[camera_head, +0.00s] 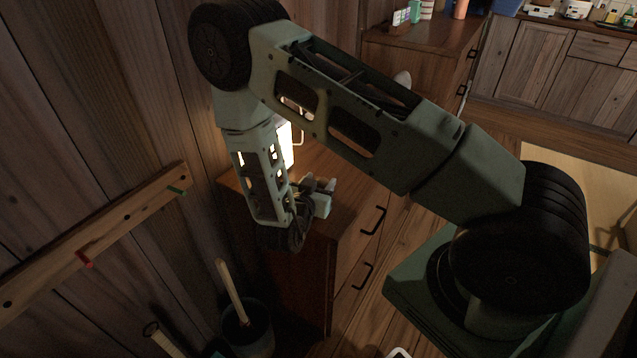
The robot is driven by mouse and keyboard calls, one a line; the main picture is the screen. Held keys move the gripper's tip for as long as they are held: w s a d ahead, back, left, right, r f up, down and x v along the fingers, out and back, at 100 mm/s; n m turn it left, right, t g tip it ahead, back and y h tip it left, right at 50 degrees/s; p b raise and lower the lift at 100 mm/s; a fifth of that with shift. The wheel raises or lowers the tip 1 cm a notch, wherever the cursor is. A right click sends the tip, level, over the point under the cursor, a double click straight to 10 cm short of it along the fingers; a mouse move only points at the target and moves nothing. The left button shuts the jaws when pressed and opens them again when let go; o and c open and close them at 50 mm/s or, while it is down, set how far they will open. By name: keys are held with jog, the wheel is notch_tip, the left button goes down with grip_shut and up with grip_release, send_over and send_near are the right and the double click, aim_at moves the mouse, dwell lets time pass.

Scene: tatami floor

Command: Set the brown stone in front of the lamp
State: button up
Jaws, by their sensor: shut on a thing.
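The lamp (286,146) glows warm white on top of a brown wooden cabinet (345,195) against the plank wall. My arm link covers part of it. My gripper (318,185) is over the front part of the cabinet top, to the right of and nearer than the lamp. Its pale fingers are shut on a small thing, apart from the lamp. The held thing is small and dim, and its shape and colour are hard to make out; no other brown stone shows. I cannot tell whether it touches the cabinet top.
A wooden peg rail (95,245) runs along the left wall. A dark bucket (248,332) with a wooden handle stands on the floor left of the cabinet. Another cabinet (425,48) with small items stands behind. Kitchen cupboards (535,65) line the back right.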

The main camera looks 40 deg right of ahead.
jog(key=shift+f, duration=0.2)
jog(key=o, duration=1)
jog(key=shift+r, duration=0.2)
